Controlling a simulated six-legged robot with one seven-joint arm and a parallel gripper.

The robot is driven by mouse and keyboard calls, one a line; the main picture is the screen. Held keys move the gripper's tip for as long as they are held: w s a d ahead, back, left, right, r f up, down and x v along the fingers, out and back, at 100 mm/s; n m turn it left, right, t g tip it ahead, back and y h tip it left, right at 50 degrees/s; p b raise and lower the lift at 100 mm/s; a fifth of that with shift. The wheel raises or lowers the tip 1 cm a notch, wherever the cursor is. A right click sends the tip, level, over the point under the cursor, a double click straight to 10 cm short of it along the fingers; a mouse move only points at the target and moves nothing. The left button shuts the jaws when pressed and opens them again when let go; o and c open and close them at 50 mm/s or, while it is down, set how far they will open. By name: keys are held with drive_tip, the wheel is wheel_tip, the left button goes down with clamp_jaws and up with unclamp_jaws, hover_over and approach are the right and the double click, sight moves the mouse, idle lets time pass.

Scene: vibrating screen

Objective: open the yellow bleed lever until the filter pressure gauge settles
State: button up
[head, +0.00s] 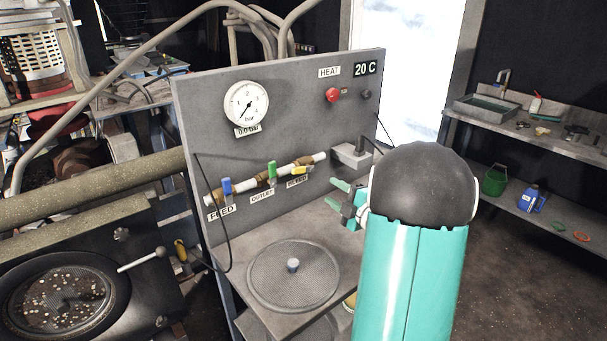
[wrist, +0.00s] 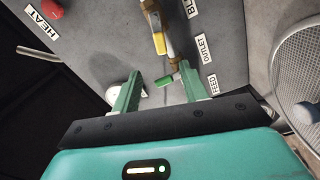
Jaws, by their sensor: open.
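The yellow bleed lever (head: 299,170) sits at the right end of the brass and white pipe on the grey panel. It appears to lie roughly along the pipe; it also shows in the wrist view (wrist: 159,42). In the wrist view the gauge (wrist: 119,88) is partly hidden by a finger. My gripper (head: 337,196) is open and empty, to the right of the yellow lever and apart from it. In the wrist view the yellow lever lies beyond the fingertips (wrist: 160,72).
The green outlet lever (head: 272,171) and blue feed lever (head: 227,186) stand across the pipe to the left. A grey box (head: 351,157) with a cable juts out near my gripper. A round mesh lid (head: 293,277) lies on the shelf below. A red button (head: 332,95) is higher up.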

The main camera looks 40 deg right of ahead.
sight(301, 171)
drive_tip(key=w, duration=1.3)
drive_tip(key=shift+w+a, duration=0.2)
drive_tip(key=shift+a, duration=0.05)
clamp_jaws()
